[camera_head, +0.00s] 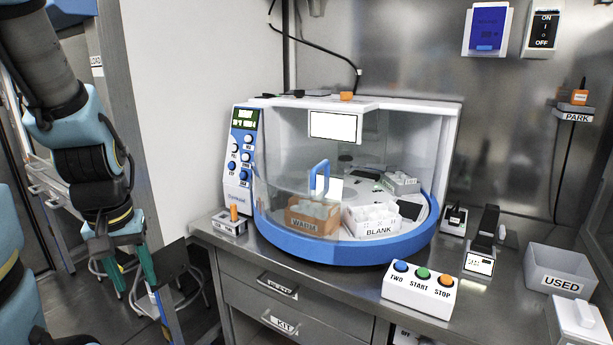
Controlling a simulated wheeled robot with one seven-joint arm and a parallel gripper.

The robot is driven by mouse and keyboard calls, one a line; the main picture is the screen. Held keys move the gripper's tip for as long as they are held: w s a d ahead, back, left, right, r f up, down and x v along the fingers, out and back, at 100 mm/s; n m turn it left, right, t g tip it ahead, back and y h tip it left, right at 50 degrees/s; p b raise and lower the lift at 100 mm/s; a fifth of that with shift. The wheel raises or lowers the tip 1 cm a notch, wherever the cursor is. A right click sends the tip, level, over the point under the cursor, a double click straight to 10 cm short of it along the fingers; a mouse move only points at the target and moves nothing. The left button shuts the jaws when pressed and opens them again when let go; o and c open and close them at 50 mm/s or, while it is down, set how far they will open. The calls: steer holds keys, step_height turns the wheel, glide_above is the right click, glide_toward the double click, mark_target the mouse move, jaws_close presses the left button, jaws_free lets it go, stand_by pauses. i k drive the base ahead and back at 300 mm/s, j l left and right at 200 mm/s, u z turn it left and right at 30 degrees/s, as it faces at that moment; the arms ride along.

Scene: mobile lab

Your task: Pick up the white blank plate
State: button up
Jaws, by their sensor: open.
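The white plate labelled BLANK (379,230) sits inside the rounded lab machine (350,252), on its floor toward the front right. It looks like a white rack with raised wells. The machine's clear curved door (290,185), with a blue handle (319,178), covers the front left; I cannot tell if it also covers the blank plate. An orange-brown block labelled WARM (312,219) stands just left of the plate. My gripper (132,277) hangs at the left of the picture, pointing down with its green fingers apart. It is empty and well away from the machine and bench.
The steel bench (345,283) carries a button box (420,288) at its front, a grey bin labelled USED (559,271) at right and a small device (483,242) between. Another white rack (400,183) sits deeper in the machine. A stool (110,268) stands behind my gripper.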

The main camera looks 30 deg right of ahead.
mark_target(384, 217)
steer(key=k+l+u, duration=0.35)
steer(key=k+l, duration=0.3)
steer(key=l, duration=0.15)
steer(key=k+l+u, duration=0.4)
steer(key=k+l, duration=0.2)
steer(key=k, duration=0.1)
